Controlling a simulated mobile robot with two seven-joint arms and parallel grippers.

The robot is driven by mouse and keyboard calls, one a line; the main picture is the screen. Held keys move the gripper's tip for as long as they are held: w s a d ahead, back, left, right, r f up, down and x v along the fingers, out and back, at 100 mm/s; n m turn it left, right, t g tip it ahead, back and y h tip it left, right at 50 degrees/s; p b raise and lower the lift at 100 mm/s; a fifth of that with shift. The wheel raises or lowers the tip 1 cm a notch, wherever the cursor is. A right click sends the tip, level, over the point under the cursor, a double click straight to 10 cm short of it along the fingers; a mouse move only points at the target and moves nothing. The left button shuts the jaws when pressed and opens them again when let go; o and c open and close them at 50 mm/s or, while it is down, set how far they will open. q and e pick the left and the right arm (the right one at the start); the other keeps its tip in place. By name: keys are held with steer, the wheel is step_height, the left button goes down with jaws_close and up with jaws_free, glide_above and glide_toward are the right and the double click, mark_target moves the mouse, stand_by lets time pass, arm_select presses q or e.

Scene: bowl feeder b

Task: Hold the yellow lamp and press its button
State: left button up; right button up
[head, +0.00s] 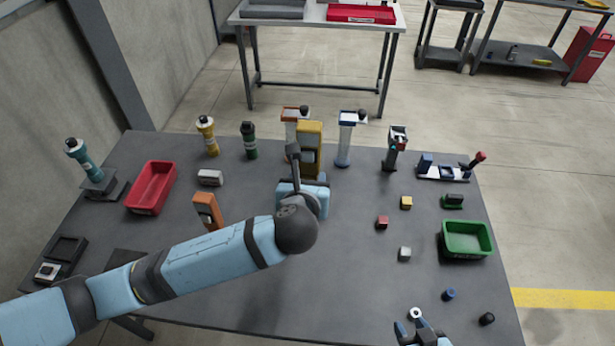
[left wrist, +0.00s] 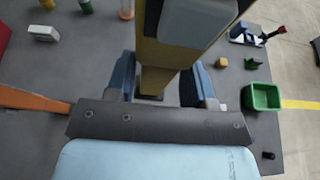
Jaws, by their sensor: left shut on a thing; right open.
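The yellow lamp (head: 312,133) is a tall yellow block with a dark panel, standing roughly upright near the middle back of the table. My left gripper (head: 305,190) is at its near side, partly hidden by my own wrist. In the left wrist view the yellow lamp (left wrist: 152,52) rises between the blue fingers of my left gripper (left wrist: 160,85), which is shut on it. A pale grey panel faces that camera. I cannot make out the button, nor whether the lamp touches the table. My right gripper (head: 420,328) is open and empty at the bottom, far from the lamp.
A yellow cylinder (head: 207,138), an orange block (head: 207,212) and a red bin (head: 151,187) stand to the left. A white-and-blue stand (head: 345,140) is just right of the lamp. Small cubes and a green bin (head: 467,238) lie right. The front middle is clear.

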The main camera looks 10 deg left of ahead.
steer(key=shift+d, duration=0.1)
stand_by(0.3)
steer(key=shift+f+b, duration=1.1)
steer(key=shift+b, duration=0.15)
steer(key=shift+a+f+b, duration=0.2)
steer(key=shift+f+b, duration=0.35)
steer(key=shift+b, duration=0.05)
steer(key=shift+a+f+b, duration=0.15)
steer(key=shift+f+b, duration=0.4)
arm_select(q)
step_height(320, 180, down, 20)
steer(key=b, duration=0.2)
arm_select(e)
steer(key=shift+f, duration=1.15)
stand_by(2.2)
arm_select(q)
steer(key=shift+f, duration=0.15)
steer(key=o, duration=0.4)
steer(key=shift+s, duration=0.1)
steer(key=c, duration=0.6)
arm_select(e)
steer(key=shift+c, duration=0.4)
arm_select(q)
steer(key=shift+f, duration=0.1)
arm_select(e)
jaws_close()
